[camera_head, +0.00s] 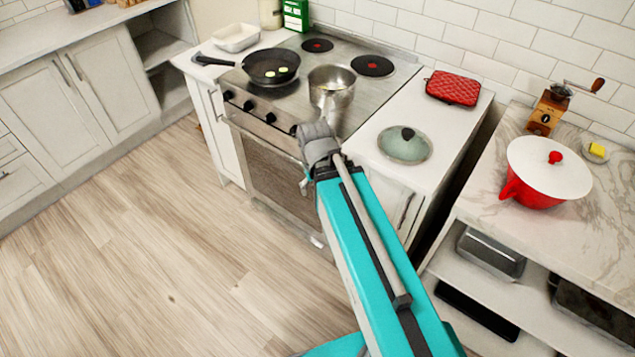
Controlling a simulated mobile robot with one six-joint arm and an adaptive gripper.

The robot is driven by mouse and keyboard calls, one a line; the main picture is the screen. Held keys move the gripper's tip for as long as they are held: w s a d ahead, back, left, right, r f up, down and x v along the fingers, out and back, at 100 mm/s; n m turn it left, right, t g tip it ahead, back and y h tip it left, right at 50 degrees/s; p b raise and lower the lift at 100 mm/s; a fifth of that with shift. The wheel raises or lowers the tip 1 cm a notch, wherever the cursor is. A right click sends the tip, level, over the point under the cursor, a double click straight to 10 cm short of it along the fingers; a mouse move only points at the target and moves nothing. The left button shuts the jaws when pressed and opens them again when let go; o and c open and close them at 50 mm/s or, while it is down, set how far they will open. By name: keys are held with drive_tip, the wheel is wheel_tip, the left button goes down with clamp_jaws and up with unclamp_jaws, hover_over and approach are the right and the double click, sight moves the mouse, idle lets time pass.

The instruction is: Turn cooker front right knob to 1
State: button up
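The cooker (352,109) stands against the tiled wall, with a row of black knobs along its front edge. The front right knob (294,130) is at the right end of the row, partly hidden by my gripper. Its setting cannot be read. My gripper (317,135) is at the cooker's front, just right of this knob. The grey wrist hides the fingers, so I cannot tell whether they are open or touching the knob.
A black frying pan (270,66) and a steel pot (331,88) stand on the cooktop. A glass lid (404,145) and red quilted pad (453,87) lie on the right counter. The wooden floor at left is clear.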

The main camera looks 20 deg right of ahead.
drive_tip(key=shift+s+r, duration=0.25)
drive_tip(key=shift+s, duration=0.1)
